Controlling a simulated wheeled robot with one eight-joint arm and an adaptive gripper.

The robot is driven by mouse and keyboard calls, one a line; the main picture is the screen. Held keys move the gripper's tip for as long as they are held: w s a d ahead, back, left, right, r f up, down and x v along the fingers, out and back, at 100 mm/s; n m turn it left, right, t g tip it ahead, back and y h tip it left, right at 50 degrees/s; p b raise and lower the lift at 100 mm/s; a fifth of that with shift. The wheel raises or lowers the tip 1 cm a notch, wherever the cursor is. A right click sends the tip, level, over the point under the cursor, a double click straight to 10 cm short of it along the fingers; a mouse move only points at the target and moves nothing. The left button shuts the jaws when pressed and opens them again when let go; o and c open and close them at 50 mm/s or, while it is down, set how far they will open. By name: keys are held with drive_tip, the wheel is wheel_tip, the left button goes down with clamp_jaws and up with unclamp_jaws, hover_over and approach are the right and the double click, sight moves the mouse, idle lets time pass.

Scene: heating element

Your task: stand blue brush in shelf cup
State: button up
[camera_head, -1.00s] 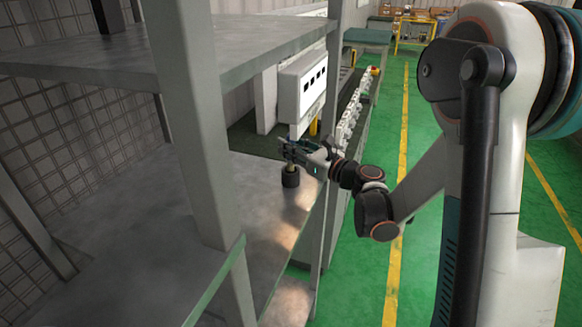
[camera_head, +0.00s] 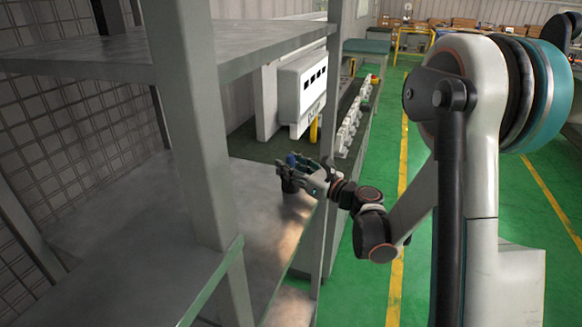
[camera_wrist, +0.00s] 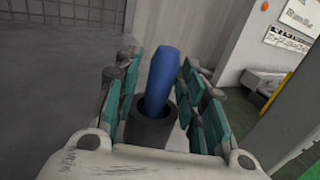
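The blue brush (camera_wrist: 163,70) stands in the dark round cup (camera_wrist: 150,130) in the wrist view, leaning slightly, with its blue end above the rim. Its lower part is hidden inside the cup. In the head view the cup (camera_head: 289,185) stands on the grey shelf near its right edge, and a bit of blue (camera_head: 291,160) shows above it. My gripper (camera_head: 297,167) is at the cup. Its teal-padded fingers are spread on both sides of the brush in the wrist view, with visible gaps to the blue part.
A grey shelf post (camera_head: 197,130) and an upper shelf board (camera_head: 250,48) stand to the left of my gripper. A white box (camera_head: 301,85) is behind it. The grey shelf surface (camera_head: 150,225) to the left is bare.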

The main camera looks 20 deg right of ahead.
drive_tip(key=shift+r, duration=0.15)
drive_tip(key=shift+s+d+p, duration=0.15)
drive_tip(key=shift+s+p, duration=0.05)
drive_tip(key=shift+p, duration=0.1)
drive_tip(key=p+v, duration=0.1)
drive_tip(key=v, duration=1)
drive_tip(key=shift+s+p, duration=0.25)
drive_tip(key=shift+p, duration=0.05)
drive_tip(key=shift+d, duration=0.1)
